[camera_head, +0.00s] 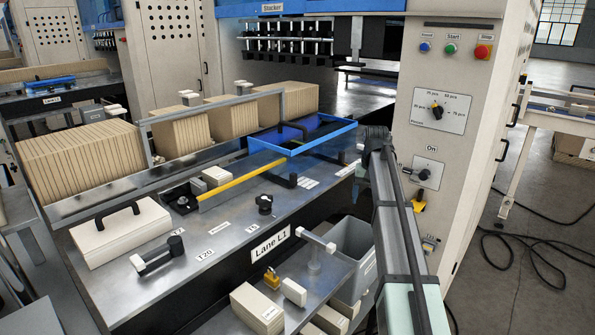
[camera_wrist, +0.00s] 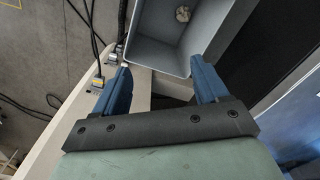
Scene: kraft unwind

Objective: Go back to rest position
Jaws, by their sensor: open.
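My gripper (camera_wrist: 160,80) shows in the wrist view with its two blue fingers wide apart and nothing between them. Below and beyond the fingers is a grey bin (camera_wrist: 150,38) with a small crumpled pale thing (camera_wrist: 183,14) inside. In the head view an arm part of mine runs up the right of centre, in front of the cream control cabinet (camera_head: 455,130). I cannot make out the fingertips there. The grey bin (camera_head: 352,245) stands just left of that arm part.
A lower shelf holds a yellow padlock (camera_head: 271,278). Cables (camera_head: 535,250) lie on the floor at right.

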